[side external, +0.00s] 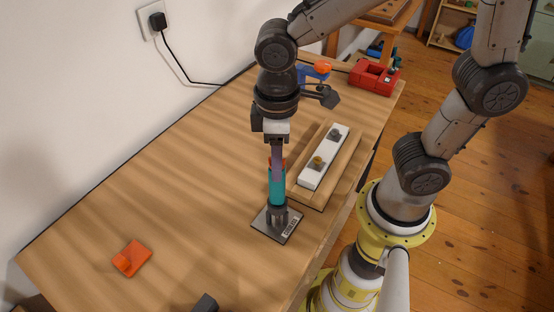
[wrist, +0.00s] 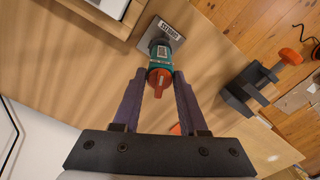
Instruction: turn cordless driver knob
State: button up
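The cordless driver (side external: 277,187) has a teal body and stands upright on a grey metal plate (side external: 262,226) with a printed label. In the wrist view the driver (wrist: 160,61) carries an orange-red knob (wrist: 160,83) on its top end, facing the camera. My gripper (side external: 277,172) points straight down over the driver. Its two purple fingers reach down on either side of the knob. In the wrist view my gripper (wrist: 161,76) looks open, with narrow gaps between the fingertips and the knob. Light contact on the far side cannot be ruled out.
A wooden tray (side external: 313,200) with a white strip and small knobs lies close right of the driver. An orange block (side external: 131,258) lies front left. A dark clamp (wrist: 243,88) sits at the table edge. A red item (side external: 374,78) stands at the back. The table's left middle is clear.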

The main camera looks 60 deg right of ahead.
grip_shut()
jog(key=shift+f, duration=0.15)
dwell(0.4)
jog(key=m, duration=0.9)
jog(key=shift+o, duration=0.2)
grip_release()
jog(key=shift+c, duration=0.2)
